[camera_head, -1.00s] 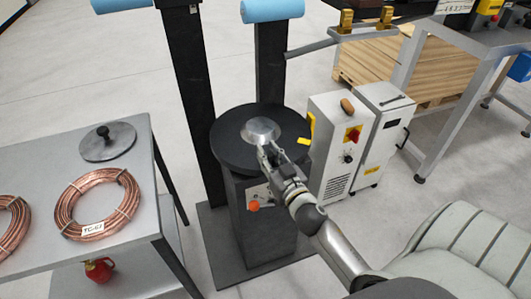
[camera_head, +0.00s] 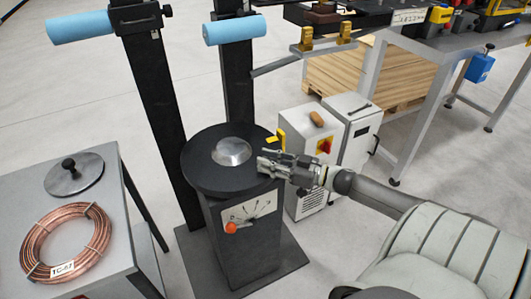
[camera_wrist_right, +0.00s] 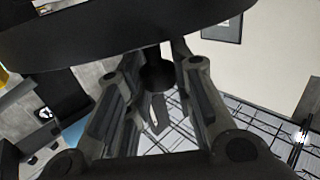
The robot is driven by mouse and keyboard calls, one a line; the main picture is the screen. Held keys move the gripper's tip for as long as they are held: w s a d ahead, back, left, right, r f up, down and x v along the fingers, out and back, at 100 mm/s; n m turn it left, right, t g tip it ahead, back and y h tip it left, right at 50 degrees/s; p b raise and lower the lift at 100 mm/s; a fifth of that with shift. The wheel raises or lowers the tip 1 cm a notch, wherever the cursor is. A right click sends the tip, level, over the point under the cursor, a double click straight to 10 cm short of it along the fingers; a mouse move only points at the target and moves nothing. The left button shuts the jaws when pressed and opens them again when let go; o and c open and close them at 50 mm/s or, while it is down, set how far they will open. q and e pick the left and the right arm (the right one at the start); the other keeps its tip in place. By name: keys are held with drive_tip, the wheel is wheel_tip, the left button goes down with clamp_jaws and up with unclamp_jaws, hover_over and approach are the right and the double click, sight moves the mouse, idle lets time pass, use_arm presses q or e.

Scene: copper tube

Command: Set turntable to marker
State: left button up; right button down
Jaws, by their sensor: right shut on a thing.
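The turntable (camera_head: 205,175) is a black round disc on a dark pedestal, with a silver dome (camera_head: 232,151) at its centre. A small yellow tab (camera_head: 271,140) shows at the disc's right rim, very close to an upright yellow piece (camera_head: 281,138) just beyond it. My right gripper (camera_head: 266,162) is at the disc's right edge. In the right wrist view, its fingers (camera_wrist_right: 155,85) close around a dark knob (camera_wrist_right: 157,72) beside the disc's dark rim (camera_wrist_right: 100,38). The knob is hidden in the head view. My left gripper is not in view.
Grey cabinets (camera_head: 305,125) stand close behind the right gripper. A table (camera_head: 110,240) with a copper coil (camera_head: 66,243) and a lidded disc stands left. Two posts with blue rollers (camera_head: 235,30) rise behind.

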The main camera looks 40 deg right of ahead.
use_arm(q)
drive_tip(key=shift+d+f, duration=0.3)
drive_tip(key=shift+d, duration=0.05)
use_arm(e)
drive_tip(key=shift+w+d+n+y, duration=0.15)
drive_tip(key=shift+d+n+y, duration=0.15)
drive_tip(key=shift+d+y, duration=0.1)
drive_tip(key=shift+g, duration=0.3)
drive_tip(key=c, duration=1.2)
unclamp_jaws()
drive_tip(key=shift+c, duration=0.2)
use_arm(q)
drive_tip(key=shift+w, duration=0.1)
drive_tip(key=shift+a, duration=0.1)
use_arm(e)
drive_tip(key=shift+s+d+f, duration=0.1)
drive_tip(key=shift+s+d, duration=0.15)
drive_tip(key=shift+s, duration=0.25)
drive_tip(key=v, duration=1)
drive_tip(key=shift+s+d, duration=0.25)
drive_tip(key=shift+s, duration=0.05)
